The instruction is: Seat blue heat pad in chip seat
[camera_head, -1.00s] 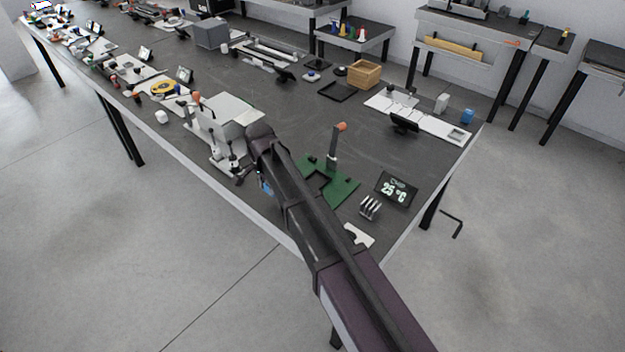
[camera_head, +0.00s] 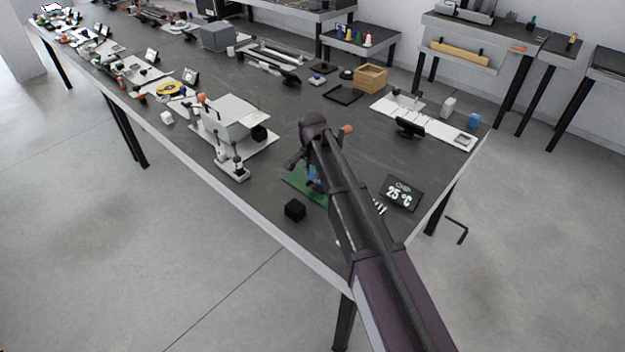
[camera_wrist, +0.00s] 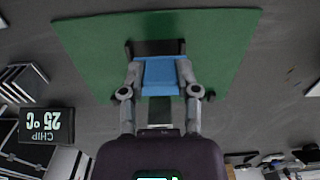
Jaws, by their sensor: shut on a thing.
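The blue heat pad (camera_wrist: 160,76) sits between the fingers of my gripper (camera_wrist: 160,82) in the wrist view, and the fingers are shut on it. It also shows as a small blue patch in the head view (camera_head: 312,174). The green board (camera_wrist: 95,55) lies under the gripper. A black part (camera_wrist: 155,47), perhaps the chip seat's edge, shows just past the pad; the rest is hidden by the pad and fingers. I cannot tell whether the pad touches it. In the head view my arm covers much of the green board (camera_head: 298,183).
A display reading CHIP 25 °C (camera_head: 400,194) stands right of the board. An orange-topped lever (camera_head: 347,129) rises behind my arm.

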